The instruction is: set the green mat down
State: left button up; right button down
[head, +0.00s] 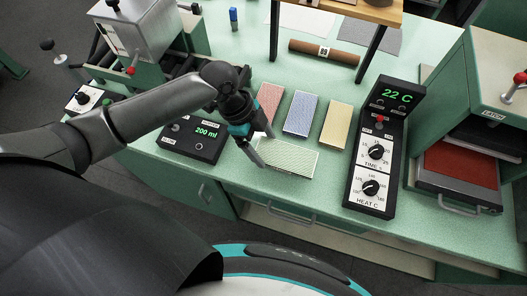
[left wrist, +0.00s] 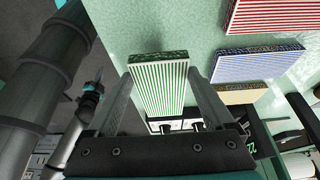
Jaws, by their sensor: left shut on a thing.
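The green mat (head: 288,160) is a flat rectangle with green and white stripes. In the head view it is at the front of the green counter, close to the front edge. My left gripper (head: 262,153) reaches down at its left end and is shut on it. In the left wrist view the green mat (left wrist: 160,88) lies between the two fingers of my left gripper (left wrist: 162,95). I cannot tell whether its underside touches the counter. My right gripper does not show clearly in either view.
Red (head: 268,102), blue (head: 300,113) and yellow (head: 336,125) striped mats lie in a row behind the green one. A brown roll (head: 323,53) lies at the back.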

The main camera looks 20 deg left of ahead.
pick_arm(q)
jog(key=shift+f+b, duration=0.3)
jog(key=shift+f, duration=1.9)
jog(key=o, duration=1.1)
jog(key=p+v, duration=0.1)
jog(key=v, duration=1.1)
jog(key=shift+r, duration=0.1)
